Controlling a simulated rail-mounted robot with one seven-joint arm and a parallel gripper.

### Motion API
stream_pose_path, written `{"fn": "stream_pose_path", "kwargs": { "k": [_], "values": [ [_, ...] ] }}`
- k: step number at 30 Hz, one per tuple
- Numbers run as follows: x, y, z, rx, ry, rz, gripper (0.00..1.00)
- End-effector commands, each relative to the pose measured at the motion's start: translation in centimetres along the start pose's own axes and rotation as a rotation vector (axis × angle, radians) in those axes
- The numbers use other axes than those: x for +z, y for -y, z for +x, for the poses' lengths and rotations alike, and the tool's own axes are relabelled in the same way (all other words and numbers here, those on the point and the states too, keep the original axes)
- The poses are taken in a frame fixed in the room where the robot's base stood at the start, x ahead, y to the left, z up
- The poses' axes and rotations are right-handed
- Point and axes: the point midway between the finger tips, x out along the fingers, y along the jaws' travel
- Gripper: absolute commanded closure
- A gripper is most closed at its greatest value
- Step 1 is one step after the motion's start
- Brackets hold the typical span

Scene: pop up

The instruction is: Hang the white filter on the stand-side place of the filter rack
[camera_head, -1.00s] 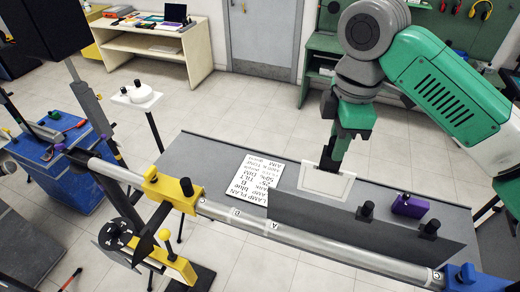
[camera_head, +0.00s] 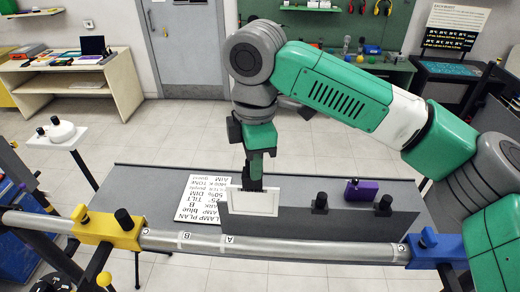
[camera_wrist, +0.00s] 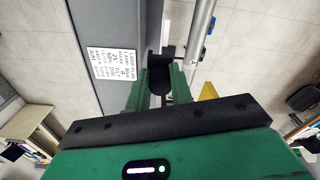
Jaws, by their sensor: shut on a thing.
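The white filter (camera_head: 253,203) is a pale square frame, held upright below my gripper (camera_head: 253,184). My gripper points down and is shut on the filter's top edge. The filter overlaps the left end of the grey upright panel (camera_head: 350,228), which looks like the filter rack. I cannot tell whether the filter touches it or hangs on it. Black knobs (camera_head: 320,202) stand along the panel's top to the right. In the wrist view my fingers (camera_wrist: 160,82) show close together, and the filter is not clearly visible.
A purple block (camera_head: 362,190) stands behind the panel. A lamp plan sheet (camera_head: 202,203) lies on the grey table (camera_head: 150,182) to the left. A rail (camera_head: 270,245) with yellow (camera_head: 107,227) and blue (camera_head: 437,247) clamps crosses in front. A white stand (camera_head: 62,135) is at far left.

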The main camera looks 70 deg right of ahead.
Motion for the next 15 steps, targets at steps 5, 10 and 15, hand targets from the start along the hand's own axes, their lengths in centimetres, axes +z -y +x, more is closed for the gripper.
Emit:
{"fn": "stream_pose_path", "kwargs": {
  "k": [5, 10, 15],
  "values": [
    [0.1, 0.0, 3.6, -0.002, -0.002, -0.001, 1.0],
    [0.2, 0.1, 6.7, -0.002, -0.001, -0.001, 1.0],
    [0.3, 0.0, 9.7, -0.003, -0.002, -0.001, 1.0]
  ]
}}
